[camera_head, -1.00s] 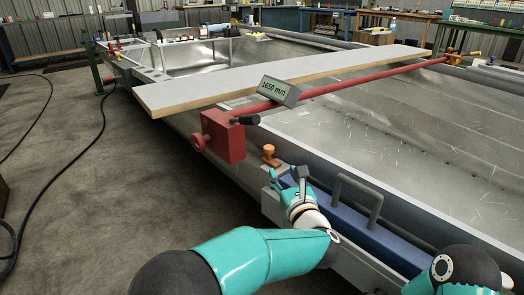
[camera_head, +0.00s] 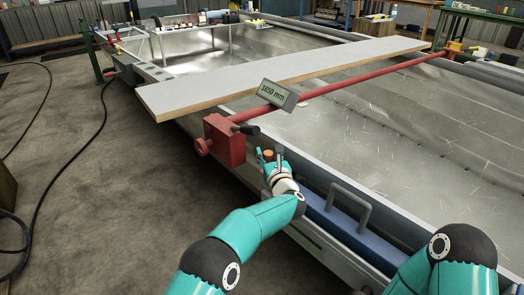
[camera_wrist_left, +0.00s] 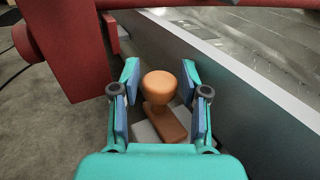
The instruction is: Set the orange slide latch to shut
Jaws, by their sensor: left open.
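The orange slide latch shows in the left wrist view as a round knob (camera_wrist_left: 160,85) on a flat orange slide (camera_wrist_left: 170,124), set on a grey base. In the head view only a bit of the orange knob (camera_head: 268,155) shows between the fingers. My left gripper (camera_head: 270,155) is open at the hull's near edge. In the left wrist view its two fingers (camera_wrist_left: 160,97) stand on either side of the knob, with a gap on both sides. My right gripper is out of view; only part of my right arm shows at the lower right.
A red clamp block (camera_head: 226,140) with a red bar (camera_head: 360,82) and a display reading 1650 mm (camera_head: 277,95) sits just beyond the latch. A blue box with a grey handle (camera_head: 350,204) lies to the right. A pale plank (camera_head: 280,75) spans the hull.

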